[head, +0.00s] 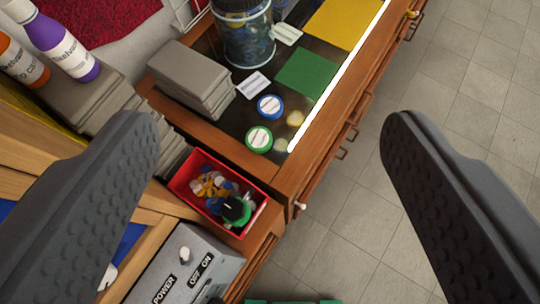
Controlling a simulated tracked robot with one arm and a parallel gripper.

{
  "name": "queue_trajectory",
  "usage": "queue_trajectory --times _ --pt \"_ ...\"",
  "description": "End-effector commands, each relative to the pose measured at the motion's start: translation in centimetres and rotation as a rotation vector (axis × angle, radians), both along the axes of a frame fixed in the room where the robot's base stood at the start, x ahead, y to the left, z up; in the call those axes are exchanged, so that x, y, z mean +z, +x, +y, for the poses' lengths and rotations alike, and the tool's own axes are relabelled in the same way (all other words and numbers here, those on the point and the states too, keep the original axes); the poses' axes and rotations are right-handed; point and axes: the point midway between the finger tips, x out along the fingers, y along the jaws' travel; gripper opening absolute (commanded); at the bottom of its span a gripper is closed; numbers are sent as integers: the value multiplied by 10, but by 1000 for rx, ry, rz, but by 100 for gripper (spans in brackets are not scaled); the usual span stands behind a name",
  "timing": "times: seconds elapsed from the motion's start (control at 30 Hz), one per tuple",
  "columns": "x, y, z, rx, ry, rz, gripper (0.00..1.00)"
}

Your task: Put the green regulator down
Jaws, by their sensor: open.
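My gripper (270,128) is wide open, with one dark ribbed finger at the left and the other at the right. I see nothing held between the fingers. A round green and black piece (236,210), which may be the green regulator, sits in the red bin (256,179) on top of small mixed parts. The bin shows between the fingers, nearer the left one. A flat green edge (292,301) is cut off at the bottom of the picture; I cannot tell what it belongs to.
A grey power box (185,262) with an OFF/ON switch is below the bin. A green-lidded tin (259,139), a blue-lidded tin (270,106), grey stacked blocks (190,75) and a glass jar (243,35) stand on the bench. Open tiled floor (440,90) is at right.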

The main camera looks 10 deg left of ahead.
Motion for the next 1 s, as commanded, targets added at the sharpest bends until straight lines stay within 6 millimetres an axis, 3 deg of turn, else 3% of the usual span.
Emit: queue_trajectory --times 0.1,0.3,1.0 --pt "42 -28 -12 -4 -25 -139 70" --pt "85 -58 -23 -10 -58 -287 70" --pt "92 -64 -25 -11 -65 -315 70"
